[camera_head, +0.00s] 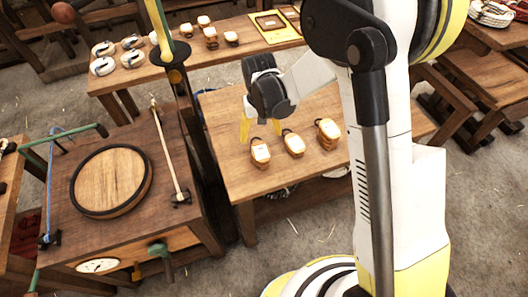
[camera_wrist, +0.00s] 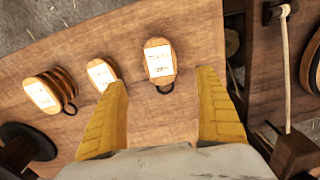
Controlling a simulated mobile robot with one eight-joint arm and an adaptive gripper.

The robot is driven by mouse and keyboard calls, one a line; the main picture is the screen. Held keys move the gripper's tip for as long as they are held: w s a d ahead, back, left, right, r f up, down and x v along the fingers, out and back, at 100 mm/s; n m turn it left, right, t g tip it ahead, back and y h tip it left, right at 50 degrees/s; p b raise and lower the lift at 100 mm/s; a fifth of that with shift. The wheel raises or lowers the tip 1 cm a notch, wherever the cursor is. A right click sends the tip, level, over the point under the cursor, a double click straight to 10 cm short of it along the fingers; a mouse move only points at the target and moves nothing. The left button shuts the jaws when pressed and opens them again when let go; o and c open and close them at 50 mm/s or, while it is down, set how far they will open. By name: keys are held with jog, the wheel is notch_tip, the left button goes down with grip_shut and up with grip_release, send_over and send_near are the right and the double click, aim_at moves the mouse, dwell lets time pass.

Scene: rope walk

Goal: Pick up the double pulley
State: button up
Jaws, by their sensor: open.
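Three wooden pulley blocks with white labels stand in a row on a wooden table (camera_head: 340,105). The left block (camera_head: 260,154) shows in the wrist view (camera_wrist: 159,62) between and beyond my fingertips. The middle block (camera_head: 293,144) is close to one finger in the wrist view (camera_wrist: 102,74). The right block (camera_head: 327,134) is the thickest, with several layers, at the left of the wrist view (camera_wrist: 52,90). The labels are too small to read, so I cannot tell for certain which is the double pulley. My gripper (camera_head: 260,138) is open and empty, its yellow fingers pointing down behind the left block.
A bench behind (camera_head: 190,62) holds more blocks, metal-hooked pieces and a yellow-framed board (camera_head: 276,27). At left, a wooden stand with a round disc (camera_head: 111,181) and an upright post (camera_head: 184,95) stands close to the table. The table is bare right of the blocks.

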aim_at(261, 151)
notch_tip(261, 151, down, 10)
jog(key=b, duration=0.3)
jog(key=shift+s+r, duration=0.1)
jog(key=shift+r, duration=0.15)
jog(key=shift+c, duration=0.2)
jog(key=c, duration=1.5)
jog(key=shift+r, duration=0.65)
notch_tip(261, 151, up, 3)
jog(key=shift+f+p, duration=0.1)
jog(key=shift+p, duration=0.65)
jog(key=s+d+r+p, duration=0.1)
jog(key=s+d+r, duration=0.1)
jog(key=d, duration=0.1)
jog(key=s+d+r+p, duration=0.1)
jog(key=d+r, duration=0.1)
jog(key=d, duration=0.2)
jog(key=s+d+r+p, duration=0.1)
jog(key=s+d+r, duration=0.1)
jog(key=d+r, duration=0.1)
jog(key=shift+s+d, duration=0.15)
jog(key=shift+s, duration=0.15)
